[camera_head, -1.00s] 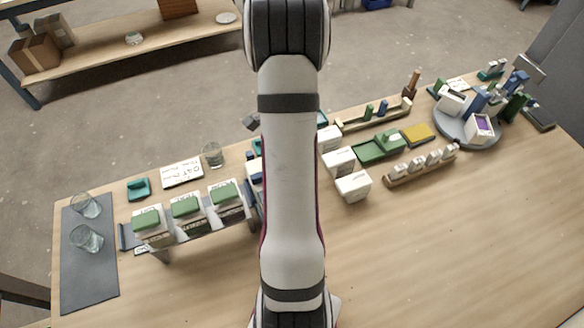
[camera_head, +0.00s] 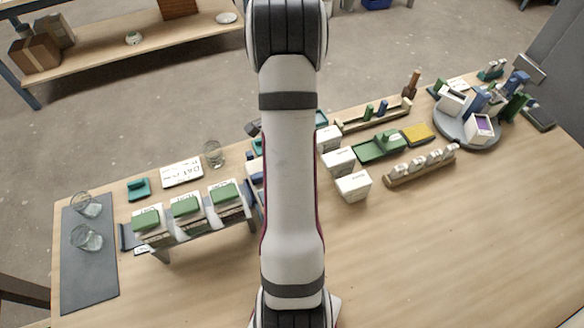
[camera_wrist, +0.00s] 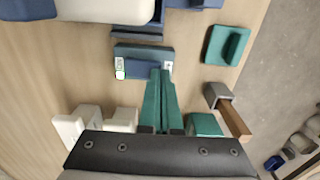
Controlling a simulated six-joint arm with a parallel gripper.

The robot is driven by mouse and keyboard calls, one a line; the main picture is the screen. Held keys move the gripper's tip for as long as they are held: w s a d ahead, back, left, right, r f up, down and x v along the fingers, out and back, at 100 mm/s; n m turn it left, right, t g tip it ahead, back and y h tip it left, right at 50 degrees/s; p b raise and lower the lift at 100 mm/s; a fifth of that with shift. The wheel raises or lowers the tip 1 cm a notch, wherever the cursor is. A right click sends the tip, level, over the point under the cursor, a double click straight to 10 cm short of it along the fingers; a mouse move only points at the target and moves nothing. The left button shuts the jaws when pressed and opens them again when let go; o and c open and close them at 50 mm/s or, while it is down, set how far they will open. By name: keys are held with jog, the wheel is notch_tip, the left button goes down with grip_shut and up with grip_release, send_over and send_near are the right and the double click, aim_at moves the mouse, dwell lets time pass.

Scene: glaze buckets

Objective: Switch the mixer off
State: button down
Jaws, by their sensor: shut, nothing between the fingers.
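In the wrist view a grey-blue switch box (camera_wrist: 129,52) lies on the table, with a darker blue piece (camera_wrist: 142,68) along its front. A small green-and-white mark (camera_wrist: 120,69) is at its left end and a white mark (camera_wrist: 168,67) at its right end. My gripper (camera_wrist: 161,73) has long teal fingers, closed together and empty. Their tips are at the right part of the box's front; I cannot tell if they touch. A white rounded vessel (camera_wrist: 105,9) with dark blue parts beside it is cut off at the top. In the head view my arm hides this area.
In the wrist view a teal tray (camera_wrist: 227,45) lies right of the box, and a grey block with a brown handle (camera_wrist: 234,118) is near the table edge. White blocks (camera_wrist: 88,117) stand left of my gripper. In the head view white containers (camera_head: 340,160) stand just right of my arm.

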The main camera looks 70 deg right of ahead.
jog(key=shift+f, duration=0.25)
notch_tip(320, 180, up, 7)
jog(key=shift+r, duration=0.1)
dwell(0.4)
